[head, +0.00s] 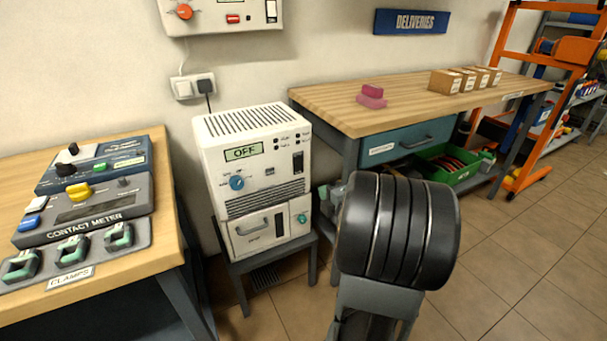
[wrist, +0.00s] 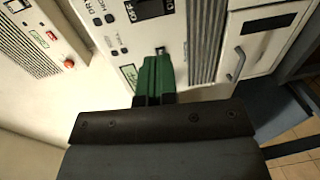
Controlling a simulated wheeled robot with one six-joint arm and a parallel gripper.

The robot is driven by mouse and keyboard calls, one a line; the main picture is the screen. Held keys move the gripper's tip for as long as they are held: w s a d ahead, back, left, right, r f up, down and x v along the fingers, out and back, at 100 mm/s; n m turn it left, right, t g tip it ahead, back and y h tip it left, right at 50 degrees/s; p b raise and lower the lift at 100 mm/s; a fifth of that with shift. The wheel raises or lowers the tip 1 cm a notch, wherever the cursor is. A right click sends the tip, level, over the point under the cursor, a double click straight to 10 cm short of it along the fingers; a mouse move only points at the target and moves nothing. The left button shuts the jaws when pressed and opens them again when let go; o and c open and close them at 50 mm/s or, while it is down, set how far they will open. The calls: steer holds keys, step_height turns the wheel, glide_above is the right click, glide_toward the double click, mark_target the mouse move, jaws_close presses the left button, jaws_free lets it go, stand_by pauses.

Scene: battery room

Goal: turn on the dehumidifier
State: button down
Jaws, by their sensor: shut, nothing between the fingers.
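The dehumidifier is a white box (head: 213,150) on a small grey stand in the head view. Its display (head: 243,152) reads OFF. A blue knob (head: 236,183) sits below the display and a black switch (head: 298,162) is at the panel's right. In the wrist view the black switch (wrist: 150,8) is at the top and the display (wrist: 129,73) is left of the fingers. My gripper (wrist: 158,64) shows green fingers, shut and empty, in front of the panel. They cover the area of the blue knob. I cannot tell whether they touch the panel.
A bench with a contact meter (head: 85,208) and clamps stands left. A wooden bench (head: 400,100) with a drawer, pink blocks and several boxes stands right. A white wall unit (head: 205,17) hangs above. My dark arm link blocks the lower middle. Tiled floor is open at right.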

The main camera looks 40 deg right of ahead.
mark_target(300, 170)
steer(key=w+b, duration=0.1)
steer(key=w, duration=0.3)
steer(key=w+d+f+b, duration=0.1)
steer(key=w, duration=0.4)
steer(key=w+b, duration=0.1)
steer(key=w, duration=0.3)
steer(key=shift+w+d+f, duration=0.35)
steer(key=shift+w+d, duration=0.05)
steer(key=shift+w+b, duration=0.2)
steer(key=shift+b, duration=0.2)
steer(key=shift+s+f, duration=0.1)
steer(key=shift+s+a+f, duration=0.1)
steer(key=shift+s, duration=0.2)
steer(key=s+a+f, duration=0.1)
steer(key=s, duration=1.2)
steer(key=shift+a+f, duration=0.2)
steer(key=shift+a, duration=0.1)
